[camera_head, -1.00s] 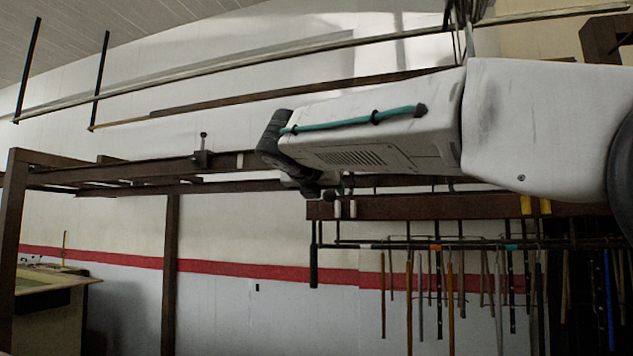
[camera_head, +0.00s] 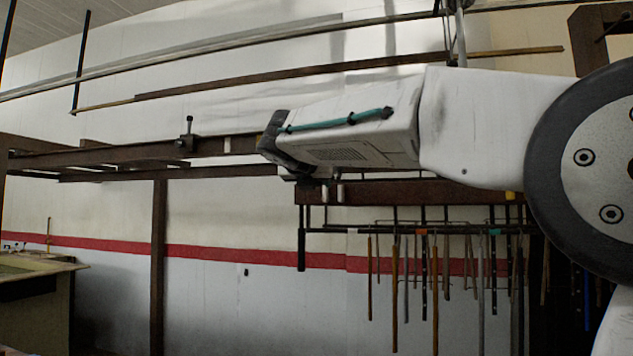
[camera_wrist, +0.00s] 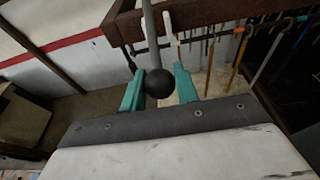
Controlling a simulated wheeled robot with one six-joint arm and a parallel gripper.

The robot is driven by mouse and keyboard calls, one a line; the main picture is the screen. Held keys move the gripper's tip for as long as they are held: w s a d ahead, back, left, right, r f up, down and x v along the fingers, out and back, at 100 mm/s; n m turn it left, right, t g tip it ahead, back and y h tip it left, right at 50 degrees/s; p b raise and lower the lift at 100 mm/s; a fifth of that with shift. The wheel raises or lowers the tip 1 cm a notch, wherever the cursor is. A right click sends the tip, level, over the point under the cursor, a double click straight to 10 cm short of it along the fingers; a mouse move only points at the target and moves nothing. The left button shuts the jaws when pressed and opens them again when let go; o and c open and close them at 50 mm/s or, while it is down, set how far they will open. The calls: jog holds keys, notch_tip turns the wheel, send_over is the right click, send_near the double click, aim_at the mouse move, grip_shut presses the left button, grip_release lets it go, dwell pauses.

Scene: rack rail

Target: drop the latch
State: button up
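A round black knob (camera_wrist: 159,84) on the end of a grey rod (camera_wrist: 150,38) sits between the teal fingers of my gripper (camera_wrist: 158,88) in the wrist view. In the head view my white arm reaches left to the dark overhead rail (camera_head: 108,154). The fingers and the knob are mostly hidden there behind the arm's end. A small bracket with an upright pin (camera_head: 188,130) stands on the rail, left of my gripper. I cannot tell which part is the latch.
A brown beam (camera_head: 410,192) with several hanging tools (camera_head: 394,290) is below and to the right of the gripper. A brown post (camera_head: 158,260) stands under the rail. A bench (camera_head: 35,268) is at lower left. Long rods (camera_head: 300,72) run above the arm.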

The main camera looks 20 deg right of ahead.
dwell(0.4)
jog(key=w+d+f, duration=0.5)
jog(key=w, duration=0.2)
jog(key=w+d+f, duration=0.5)
jog(key=w, duration=0.2)
jog(key=shift+w+d, duration=0.25)
jog(key=shift+w, duration=0.1)
jog(key=o, duration=0.9)
dwell(0.8)
jog(key=shift+s+a, duration=0.7)
jog(key=shift+s, duration=0.25)
jog(key=shift+s+a, duration=0.65)
jog(key=shift+s, duration=0.35)
jog(key=shift+s+a, duration=0.7)
jog(key=shift+s, duration=0.25)
